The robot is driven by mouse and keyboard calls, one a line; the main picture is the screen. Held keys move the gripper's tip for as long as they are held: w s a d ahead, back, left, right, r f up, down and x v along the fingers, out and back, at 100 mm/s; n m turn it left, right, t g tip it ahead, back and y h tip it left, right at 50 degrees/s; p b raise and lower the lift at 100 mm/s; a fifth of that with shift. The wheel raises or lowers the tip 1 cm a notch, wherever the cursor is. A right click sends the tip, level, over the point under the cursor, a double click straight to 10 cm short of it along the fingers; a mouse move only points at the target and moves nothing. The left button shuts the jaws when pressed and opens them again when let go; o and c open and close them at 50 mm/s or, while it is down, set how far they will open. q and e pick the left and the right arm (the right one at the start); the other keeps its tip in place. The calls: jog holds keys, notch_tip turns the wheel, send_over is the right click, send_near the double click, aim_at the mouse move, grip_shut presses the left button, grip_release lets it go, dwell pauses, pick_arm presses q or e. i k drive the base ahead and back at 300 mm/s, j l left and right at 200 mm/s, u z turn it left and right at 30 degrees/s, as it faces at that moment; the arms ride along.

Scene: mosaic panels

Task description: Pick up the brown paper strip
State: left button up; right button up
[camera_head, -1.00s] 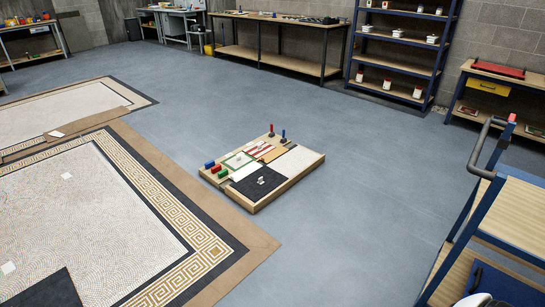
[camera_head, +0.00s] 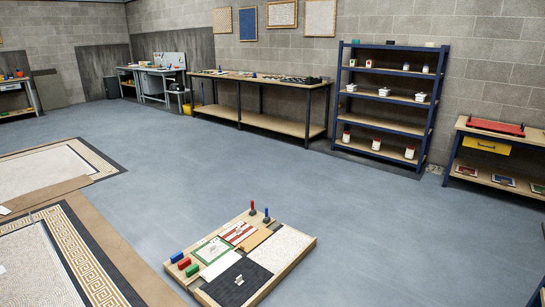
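A flat brown strip (camera_head: 48,194) lies on the floor at the left, between the two mosaic panels and over the edge of the farther one. It looks like paper, but I cannot be sure. A nearer brown border (camera_head: 112,248) runs along the near mosaic panel (camera_head: 35,270). A small tan piece (camera_head: 255,240) also lies on the low wooden platform in the lower middle. Neither of my grippers is in view.
The low platform (camera_head: 294,262) holds colored blocks, small panels and stamp-like tools. A long workbench (camera_head: 262,77), a blue shelf rack (camera_head: 385,100) and a side table (camera_head: 500,131) stand along the back wall. Open blue-grey floor (camera_head: 400,225) lies between.

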aim_at(254, 240)
jog(key=i+l+z, duration=0.1)
jog(key=i+z, duration=0.35)
jog(key=i, duration=0.5)
jog(key=i+j+z, duration=0.2)
jog(key=i+z, duration=0.25)
jog(key=i, duration=0.5)
jog(key=i+l+u, duration=0.2)
jog(key=i, duration=0.7)
jog(key=i+u, duration=0.15)
jog(key=u, duration=0.25)
jog(key=i+u, duration=0.2)
jog(key=u, duration=0.2)
jog(key=i+l+u, duration=0.15)
jog(key=u, duration=0.3)
